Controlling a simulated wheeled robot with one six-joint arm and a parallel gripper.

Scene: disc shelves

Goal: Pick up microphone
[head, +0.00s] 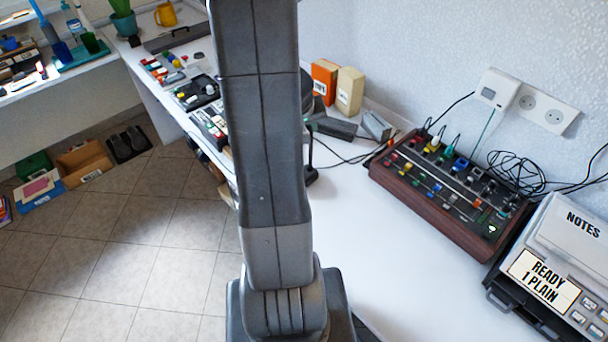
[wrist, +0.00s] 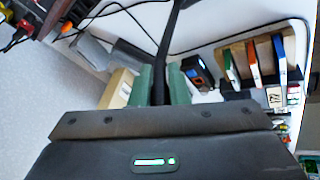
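The microphone (head: 310,150) is a thin black stem on a small dark base, standing on the white desk just right of my arm in the head view. Its upper part is partly hidden by my arm. In the wrist view, the black microphone stem (wrist: 169,40) runs down between the two green fingers of my gripper (wrist: 160,88). The fingers are close together, one on each side of the stem, with no clear gap.
A wood-sided mixer (head: 450,190) and a grey notes box (head: 555,270) stand to the right. Orange (head: 324,80) and cream (head: 349,90) boxes stand behind the microphone. Cables lie near its base. The desk front is clear.

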